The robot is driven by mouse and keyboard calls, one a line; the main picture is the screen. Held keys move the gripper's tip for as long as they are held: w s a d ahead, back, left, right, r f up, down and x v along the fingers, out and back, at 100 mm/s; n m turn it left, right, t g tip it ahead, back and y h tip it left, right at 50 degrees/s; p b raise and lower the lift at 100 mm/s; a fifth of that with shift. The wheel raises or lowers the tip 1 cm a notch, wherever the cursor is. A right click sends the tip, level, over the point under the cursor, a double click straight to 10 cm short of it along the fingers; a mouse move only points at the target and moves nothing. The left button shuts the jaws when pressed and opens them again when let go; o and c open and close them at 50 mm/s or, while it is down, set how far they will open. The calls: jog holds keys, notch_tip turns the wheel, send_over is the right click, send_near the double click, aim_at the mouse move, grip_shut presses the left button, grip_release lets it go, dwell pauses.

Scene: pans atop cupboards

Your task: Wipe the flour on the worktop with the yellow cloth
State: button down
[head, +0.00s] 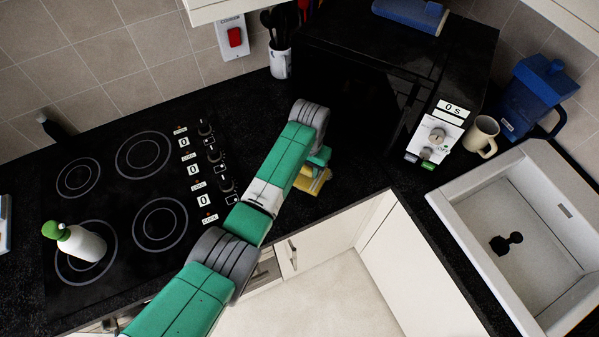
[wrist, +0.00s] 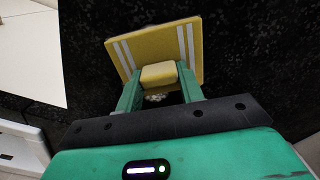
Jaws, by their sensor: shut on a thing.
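The yellow cloth (wrist: 155,50) is a flat square with white stripes and a raised yellow block, seen in the wrist view. My gripper (wrist: 160,82) is shut on that block, one green finger on each side. In the head view the cloth (head: 316,182) shows below my gripper (head: 318,160), partly hidden by my arm, over the black worktop (head: 355,170). I cannot tell whether it touches the worktop. A small patch of white flour (wrist: 157,97) shows between the fingers in the wrist view. In the head view no flour shows.
The black microwave (head: 400,60) stands behind and right of my gripper, with a mug (head: 480,137) and blue jug (head: 535,95) beyond. The sink (head: 530,240) is at right. The hob (head: 130,190) with a green-capped bottle (head: 80,242) is at left. White cupboards (head: 370,235) drop below the front edge.

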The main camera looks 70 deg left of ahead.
jog(key=shift+w+f+b, duration=0.25)
jog(key=shift+w+b, duration=0.2)
jog(key=shift+w, duration=0.35)
jog(key=shift+w+f+b, duration=0.25)
jog(key=shift+b, duration=0.15)
jog(key=w+b, duration=0.3)
jog(key=shift+w+d+r+b, duration=0.1)
jog(key=shift+w+r+b, duration=0.2)
jog(key=shift+w, duration=0.25)
jog(key=shift+s+r+p, duration=0.25)
jog(key=shift+r+p, duration=0.05)
jog(key=shift+p, duration=0.55)
jog(key=shift+s+d+p, duration=0.1)
jog(key=shift+s+p, duration=0.25)
jog(key=shift+p, duration=0.2)
jog(key=s+p, duration=0.2)
jog(key=p, duration=0.1)
jog(key=shift+s+r, duration=0.1)
jog(key=shift+s, duration=0.1)
jog(key=shift+s+f+p, duration=0.25)
jog(key=shift+s+p, duration=0.05)
jog(key=shift+s, duration=0.25)
jog(key=shift+s+r+p, duration=0.3)
jog(key=shift+s+p, duration=0.05)
jog(key=shift+p, duration=0.35)
jog(key=shift+s+p, duration=1.05)
jog(key=shift+s+f+p, duration=0.25)
jog(key=shift+s+p, duration=0.2)
jog(key=shift+s, duration=0.3)
